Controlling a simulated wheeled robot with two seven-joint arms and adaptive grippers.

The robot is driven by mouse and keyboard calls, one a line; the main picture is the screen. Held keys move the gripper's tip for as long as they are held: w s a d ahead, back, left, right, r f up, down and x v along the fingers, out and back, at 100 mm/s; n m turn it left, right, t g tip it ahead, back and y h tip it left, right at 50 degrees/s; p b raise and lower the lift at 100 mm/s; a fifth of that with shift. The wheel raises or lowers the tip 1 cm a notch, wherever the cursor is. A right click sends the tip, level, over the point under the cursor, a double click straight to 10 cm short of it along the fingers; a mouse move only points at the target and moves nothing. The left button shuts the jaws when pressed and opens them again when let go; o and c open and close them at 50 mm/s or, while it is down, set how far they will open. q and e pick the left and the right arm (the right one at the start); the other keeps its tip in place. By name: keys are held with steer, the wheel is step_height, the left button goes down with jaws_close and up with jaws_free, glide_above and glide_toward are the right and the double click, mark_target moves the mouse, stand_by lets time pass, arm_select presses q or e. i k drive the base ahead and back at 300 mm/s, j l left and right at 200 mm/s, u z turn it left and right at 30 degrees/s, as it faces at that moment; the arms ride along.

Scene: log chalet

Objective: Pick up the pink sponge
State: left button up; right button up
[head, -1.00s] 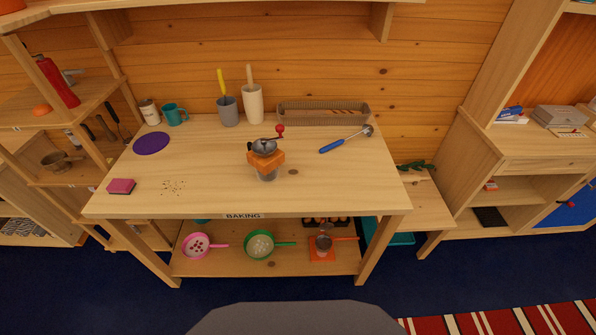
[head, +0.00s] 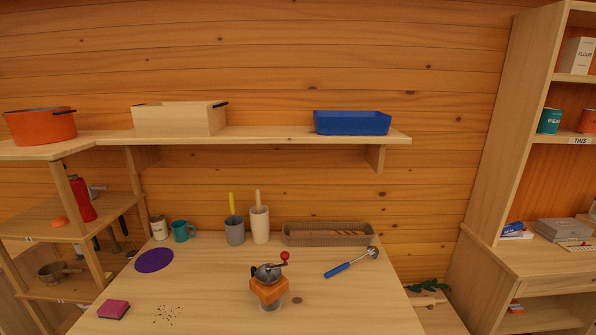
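The pink sponge (head: 113,309) lies flat on the wooden table (head: 210,285), near its left front corner in the head view. It has a pink top and a darker lower layer. Dark crumbs (head: 168,314) are scattered on the table just right of it. Neither of my grippers shows in the head view.
A purple disc (head: 154,260) lies behind the sponge. A coffee grinder (head: 268,287) stands mid-table, with a blue-handled ladle (head: 352,262) to its right. Mugs, holders and a wicker tray (head: 300,234) line the back. A shelf (head: 270,134) overhangs the wall side.

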mark_target(111, 309)
steer(key=u, duration=1.5)
